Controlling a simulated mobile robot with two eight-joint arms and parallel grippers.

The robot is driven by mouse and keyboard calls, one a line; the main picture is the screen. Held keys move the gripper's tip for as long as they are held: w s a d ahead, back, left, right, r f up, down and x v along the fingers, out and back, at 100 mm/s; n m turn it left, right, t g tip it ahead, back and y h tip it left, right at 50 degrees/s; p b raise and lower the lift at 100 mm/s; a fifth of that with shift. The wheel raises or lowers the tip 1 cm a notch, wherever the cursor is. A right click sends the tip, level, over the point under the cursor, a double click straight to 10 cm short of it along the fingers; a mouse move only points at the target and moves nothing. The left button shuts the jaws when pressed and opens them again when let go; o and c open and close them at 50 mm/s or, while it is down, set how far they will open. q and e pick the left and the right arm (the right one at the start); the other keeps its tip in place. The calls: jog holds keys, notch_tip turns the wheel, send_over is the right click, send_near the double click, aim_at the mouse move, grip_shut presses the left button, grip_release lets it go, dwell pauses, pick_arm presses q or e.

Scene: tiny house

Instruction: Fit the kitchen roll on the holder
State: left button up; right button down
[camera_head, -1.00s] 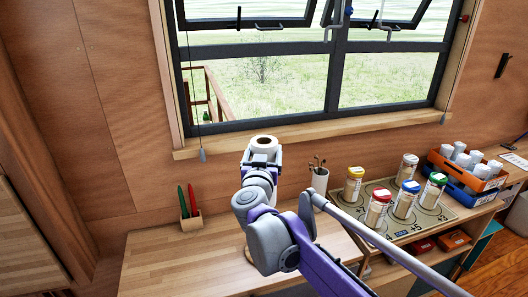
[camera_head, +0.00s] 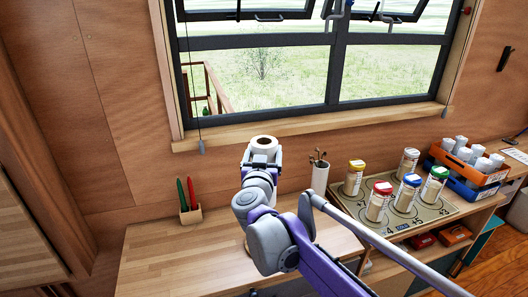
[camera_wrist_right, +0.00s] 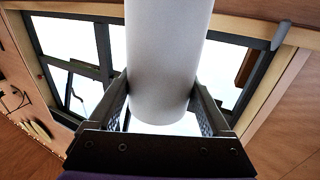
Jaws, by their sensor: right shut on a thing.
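The white kitchen roll (camera_head: 264,143) is upright in my right gripper (camera_head: 262,157), in front of the window sill and above the wooden worktop (camera_head: 150,262). Its round top end with the core hole shows in the head view. In the right wrist view the roll (camera_wrist_right: 165,60) is between the two fingers, which press on its sides. My right arm hides the worktop below the roll. I cannot make out the holder; it may be behind my arm. My left gripper is out of view.
A small wooden box with a green and a red pen (camera_head: 190,215) stands left on the worktop. A white cup with sticks (camera_head: 319,178) stands right of the roll. A mat with several coloured-lid jars (camera_head: 405,224) and stacked orange and blue crates (camera_head: 461,172) lie further right.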

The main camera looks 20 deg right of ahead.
jog(key=shift+f, duration=0.1)
jog(key=shift+f+b, duration=1)
jog(key=shift+f, duration=0.55)
jog(key=shift+f+b, duration=0.95)
jog(key=shift+f, duration=0.55)
jog(key=shift+f+b, duration=0.45)
jog(key=shift+f, duration=0.2)
jog(key=shift+f+b, duration=0.45)
jog(key=shift+f, duration=0.3)
